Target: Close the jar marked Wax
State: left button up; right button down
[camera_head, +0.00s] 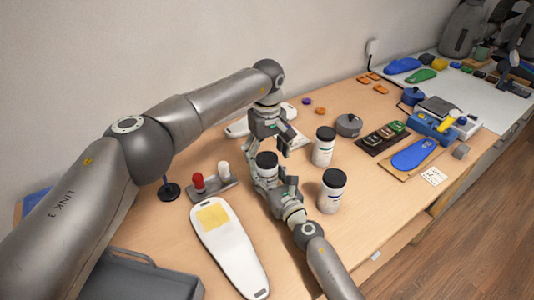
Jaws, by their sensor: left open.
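Three white jars with black tops stand in the middle of the bench: one in my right gripper (269,178), one behind on the right (323,151), and one in front on the right (331,196). Their labels are too small to read, so I cannot tell which is marked Wax. My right gripper has its fingers around the sides of the left jar (267,168), under its black top (266,159). My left gripper (294,146) is open and empty, just above and behind that jar, between it and the back jar.
A grey round pot (348,125) and a dark tray of coloured pieces (382,137) lie to the right. A white insole board (231,250) and a holder with a red-topped item (198,182) are at the left. Bare wood lies at the front right.

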pick_arm(q)
notch_tip(320, 180, up, 12)
dwell(0.4)
pick_arm(e)
jog(key=c, duration=0.5)
grip_release()
pick_arm(q)
jog(key=shift+f, duration=0.1)
pick_arm(e)
jog(key=v, duration=1.2)
jog(key=shift+f, duration=0.1)
